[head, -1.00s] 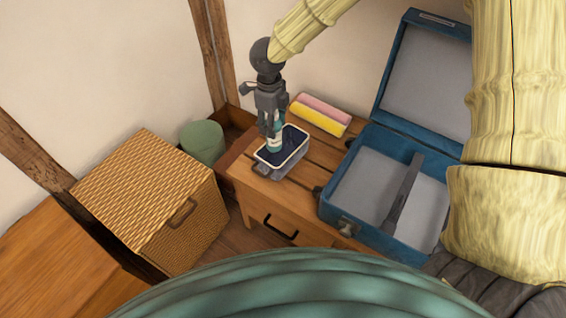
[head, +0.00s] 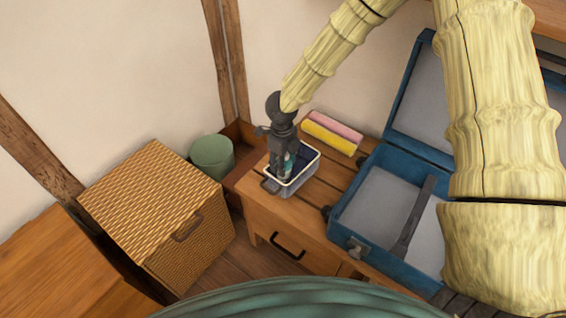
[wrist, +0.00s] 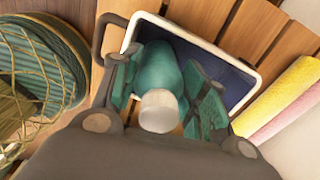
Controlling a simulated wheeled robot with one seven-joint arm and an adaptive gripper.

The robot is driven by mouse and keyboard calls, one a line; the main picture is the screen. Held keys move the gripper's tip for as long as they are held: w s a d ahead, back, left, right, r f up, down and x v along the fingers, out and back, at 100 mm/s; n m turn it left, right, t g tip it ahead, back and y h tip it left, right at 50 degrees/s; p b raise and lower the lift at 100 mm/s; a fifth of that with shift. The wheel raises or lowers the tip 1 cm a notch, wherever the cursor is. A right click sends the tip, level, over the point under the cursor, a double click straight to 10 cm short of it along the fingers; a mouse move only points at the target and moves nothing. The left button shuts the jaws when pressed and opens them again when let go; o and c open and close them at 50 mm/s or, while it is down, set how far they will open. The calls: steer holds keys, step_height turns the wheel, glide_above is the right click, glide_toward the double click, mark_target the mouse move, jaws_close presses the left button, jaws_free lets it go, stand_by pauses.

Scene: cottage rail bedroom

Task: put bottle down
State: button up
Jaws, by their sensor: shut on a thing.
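My gripper (head: 286,173) is shut on a teal bottle with a pale cap. The bottle (wrist: 164,75) shows between the fingers in the wrist view, cap toward the camera. In the head view the gripper mostly hides the bottle (head: 290,163). The gripper is over a small tray with a white rim (head: 314,163) and a dark blue inside, on the wooden nightstand. The tray's rim (wrist: 190,30) also shows behind the bottle in the wrist view. I cannot tell whether the bottle's base touches the tray floor.
An open blue suitcase (head: 352,222) takes up the nightstand's right side. Yellow (head: 328,138) and pink (head: 337,124) rolls lie behind the tray. A wicker hamper (head: 150,200) and a green bin (head: 212,157) stand to the left. Bare slats show between tray and suitcase.

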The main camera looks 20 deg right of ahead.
steer(key=shift+f, duration=0.1)
steer(key=o, duration=1.2)
step_height(320, 180, up, 12)
steer(key=shift+r+p, duration=0.1)
steer(key=shift+p, duration=0.65)
